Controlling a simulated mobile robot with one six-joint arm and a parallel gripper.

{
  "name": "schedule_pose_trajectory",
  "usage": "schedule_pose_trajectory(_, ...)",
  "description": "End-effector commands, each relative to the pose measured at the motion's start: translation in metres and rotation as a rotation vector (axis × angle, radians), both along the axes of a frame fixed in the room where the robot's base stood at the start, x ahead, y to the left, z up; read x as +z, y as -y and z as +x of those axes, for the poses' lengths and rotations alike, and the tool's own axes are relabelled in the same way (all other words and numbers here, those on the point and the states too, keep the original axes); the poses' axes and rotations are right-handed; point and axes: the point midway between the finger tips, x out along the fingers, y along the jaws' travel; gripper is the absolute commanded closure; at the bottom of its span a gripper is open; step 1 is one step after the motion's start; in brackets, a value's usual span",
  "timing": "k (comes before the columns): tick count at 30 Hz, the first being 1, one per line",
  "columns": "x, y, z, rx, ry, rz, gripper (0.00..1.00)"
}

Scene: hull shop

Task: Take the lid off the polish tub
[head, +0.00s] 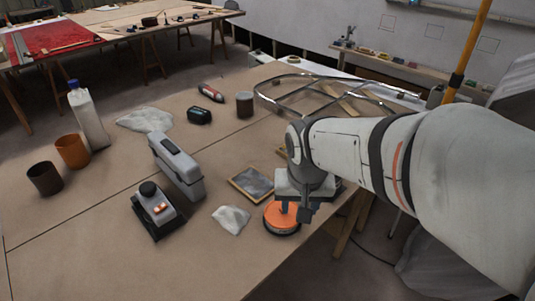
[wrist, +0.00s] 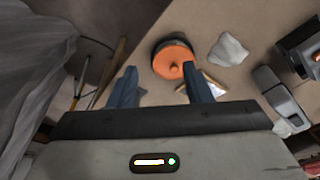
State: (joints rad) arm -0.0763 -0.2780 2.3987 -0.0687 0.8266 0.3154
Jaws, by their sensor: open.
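The polish tub (head: 281,228) stands near the front edge of the bench, a dark low round tub.
A white cloth (head: 231,219) lies left of the tub, with a framed panel (head: 250,185) behind. A black-and-grey tool (head: 157,211) and grey case (head: 177,167) stand farther left. A metal tube frame (head: 335,88) lies at the back. The bench edge is close on the right.

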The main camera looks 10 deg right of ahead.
Motion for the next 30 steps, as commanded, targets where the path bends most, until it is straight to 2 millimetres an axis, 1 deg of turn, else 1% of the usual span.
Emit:
schedule_pose_trajectory(1, -0.008, 0.0, 0.019, -0.053, -0.018, 0.002, 0.55)
schedule_pose_trajectory(3, -0.02, -0.001, 0.044, -0.134, -0.027, 0.004, 0.55)
schedule_pose_trajectory(6, -0.04, -0.002, 0.077, -0.244, -0.039, 0.008, 0.55)
schedule_pose_trajectory(9, -0.062, -0.004, 0.104, -0.338, -0.046, 0.011, 0.55)
schedule_pose_trajectory(12, -0.081, -0.006, 0.123, -0.409, -0.049, 0.014, 0.55)
schedule_pose_trajectory(15, -0.094, -0.007, 0.135, -0.457, -0.05, 0.017, 0.55)
schedule_pose_trajectory(18, -0.103, -0.008, 0.141, -0.482, -0.05, 0.018, 0.55)
schedule_pose_trajectory(29, -0.14, -0.006, 0.147, -0.489, -0.053, 0.018, 0.55)
schedule_pose_trajectory(30, -0.146, -0.005, 0.148, -0.488, -0.054, 0.018, 0.55)
